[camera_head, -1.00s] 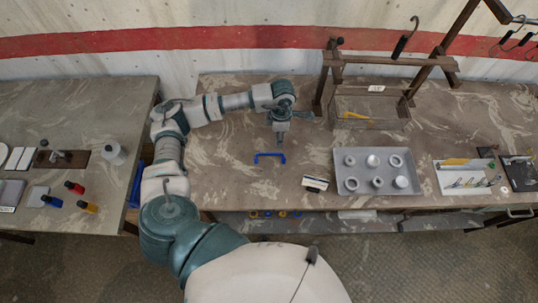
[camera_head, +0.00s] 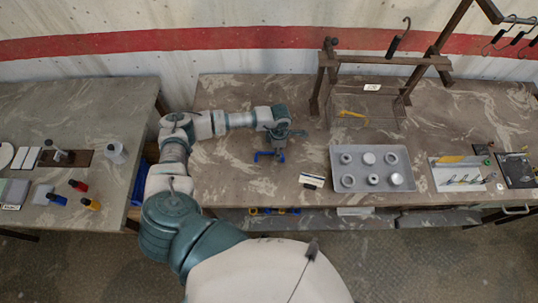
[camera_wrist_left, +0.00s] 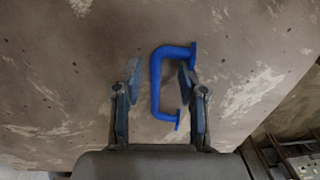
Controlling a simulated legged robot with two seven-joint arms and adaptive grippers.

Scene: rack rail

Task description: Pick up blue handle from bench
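The blue handle (camera_head: 262,154) lies on the bench (camera_head: 230,180), left of the grey tray. It is U-shaped, and in the head view my left gripper (camera_head: 277,159) hides part of it. In the left wrist view the blue handle (camera_wrist_left: 157,82) shows its long bar and both bent ends. There my left gripper (camera_wrist_left: 158,76) is open, with the bar between its fingertips. The left fingertip is apart from the bar; the right one overlaps the handle's inner side. I cannot tell whether it touches. My right gripper is in neither view.
A grey tray (camera_head: 353,187) with several round parts stands to the right, with a small black-and-white block (camera_head: 311,181) beside it. The bench left of the handle is clear.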

